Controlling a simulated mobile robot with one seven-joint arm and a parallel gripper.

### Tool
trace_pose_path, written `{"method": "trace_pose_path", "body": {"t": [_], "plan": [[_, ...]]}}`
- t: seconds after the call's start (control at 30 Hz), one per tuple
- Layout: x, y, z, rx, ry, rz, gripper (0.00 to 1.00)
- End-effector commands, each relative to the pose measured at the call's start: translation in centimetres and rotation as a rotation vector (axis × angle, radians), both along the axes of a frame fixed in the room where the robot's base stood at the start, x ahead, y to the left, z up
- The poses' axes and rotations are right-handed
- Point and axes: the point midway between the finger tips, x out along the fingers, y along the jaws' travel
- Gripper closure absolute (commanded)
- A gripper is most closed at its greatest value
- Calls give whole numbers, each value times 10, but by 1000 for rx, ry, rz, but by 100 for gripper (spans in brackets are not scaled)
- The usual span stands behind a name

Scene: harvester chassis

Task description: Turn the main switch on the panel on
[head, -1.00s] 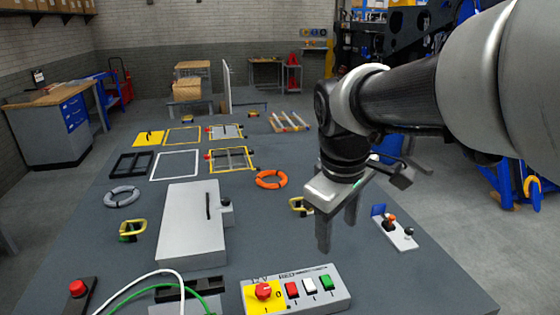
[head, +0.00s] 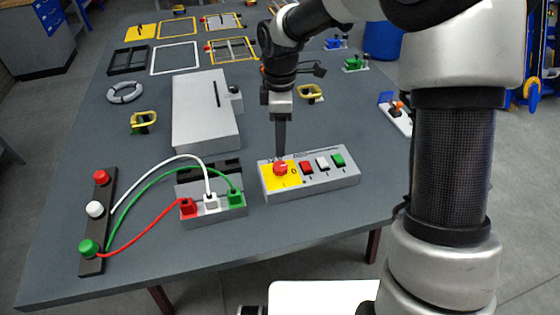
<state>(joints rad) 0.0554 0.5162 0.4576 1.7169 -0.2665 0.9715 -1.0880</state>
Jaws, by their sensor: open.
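The grey panel (head: 325,181) lies on the table with a red rotary main switch (head: 280,168) on a yellow plate at its left end.
Left of the panel is a socket block (head: 213,209) with red, white and green plugs, wired to a black strip (head: 97,220). A grey box (head: 205,112) stands behind it. A small joystick unit (head: 396,113) lies at the right. The table front is clear.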

Motion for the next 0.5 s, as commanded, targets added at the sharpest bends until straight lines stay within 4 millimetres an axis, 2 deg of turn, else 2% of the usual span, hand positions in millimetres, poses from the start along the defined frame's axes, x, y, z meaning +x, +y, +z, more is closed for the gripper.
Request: {"method": "trace_pose_path", "body": {"t": [0.03, 0.2, 0.4, 0.5], "plan": [[-1, 0, -13, -1, 5, 1, 47], [-1, 0, -50, 0, 4, 0, 47], [-1, 0, -84, -1, 2, 0, 47], [-1, 0, -94, 0, 1, 0, 47]]}}
